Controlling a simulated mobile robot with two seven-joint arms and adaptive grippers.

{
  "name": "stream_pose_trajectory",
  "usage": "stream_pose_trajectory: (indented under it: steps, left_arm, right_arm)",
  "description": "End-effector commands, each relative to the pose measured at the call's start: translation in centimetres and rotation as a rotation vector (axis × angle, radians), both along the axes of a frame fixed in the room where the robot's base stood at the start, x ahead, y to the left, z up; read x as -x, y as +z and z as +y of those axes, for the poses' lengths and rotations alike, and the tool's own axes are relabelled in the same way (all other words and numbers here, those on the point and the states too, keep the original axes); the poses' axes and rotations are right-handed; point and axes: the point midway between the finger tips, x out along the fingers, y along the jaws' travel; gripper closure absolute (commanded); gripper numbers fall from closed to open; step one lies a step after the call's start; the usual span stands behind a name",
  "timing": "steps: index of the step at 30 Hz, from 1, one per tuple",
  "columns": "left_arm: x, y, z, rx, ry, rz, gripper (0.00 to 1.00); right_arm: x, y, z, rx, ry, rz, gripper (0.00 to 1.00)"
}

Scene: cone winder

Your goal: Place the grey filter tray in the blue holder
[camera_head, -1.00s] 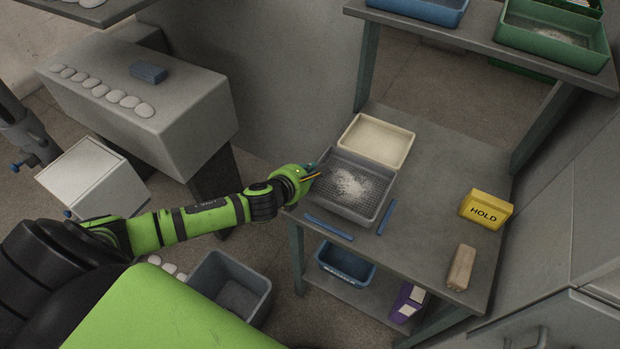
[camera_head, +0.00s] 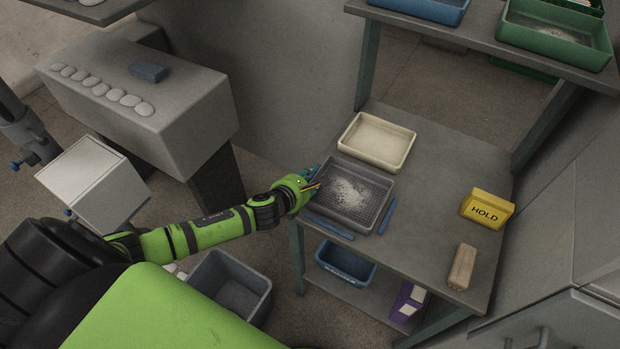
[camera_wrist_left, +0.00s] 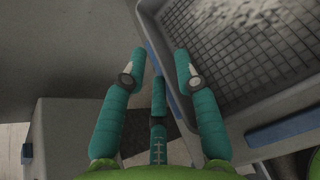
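The grey filter tray (camera_head: 372,172) has a mesh floor with a patch of white grains on it. It sits on the table between the blue strips of the holder, one strip at its front (camera_head: 331,228) and one at its right (camera_head: 388,215). In the left wrist view the tray (camera_wrist_left: 235,60) fills the upper right. A blue strip (camera_wrist_left: 284,130) shows beside it. My left gripper (camera_head: 314,181) is at the tray's left side. In the wrist view its fingers (camera_wrist_left: 160,55) are spread apart, one each side of the tray's edge. My right gripper is not in view.
A cream tray (camera_head: 377,142) stands just behind the grey tray. A yellow HOLD block (camera_head: 486,209) and a tan block (camera_head: 462,267) are at the table's right. A blue bin (camera_head: 346,263) is on the lower shelf. The table's middle right is clear.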

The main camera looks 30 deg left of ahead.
Motion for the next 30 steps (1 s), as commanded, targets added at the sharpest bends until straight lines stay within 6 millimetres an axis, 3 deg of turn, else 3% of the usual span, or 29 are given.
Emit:
stream_pose_trajectory:
  steps: [8, 21, 30]
  left_arm:
    - [1.1, 0.8, 0.1, -0.002, -0.001, 0.001, 0.69]
    - [8.3, 4.7, 0.4, -0.002, -0.003, 0.001, 0.69]
    - [10.5, 6.0, 0.5, 0.0, 0.001, 0.0, 0.69]
  right_arm:
    - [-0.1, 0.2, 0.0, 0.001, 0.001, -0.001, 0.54]
    - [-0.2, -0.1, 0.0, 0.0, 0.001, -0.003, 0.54]
    - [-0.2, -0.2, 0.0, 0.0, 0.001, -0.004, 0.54]
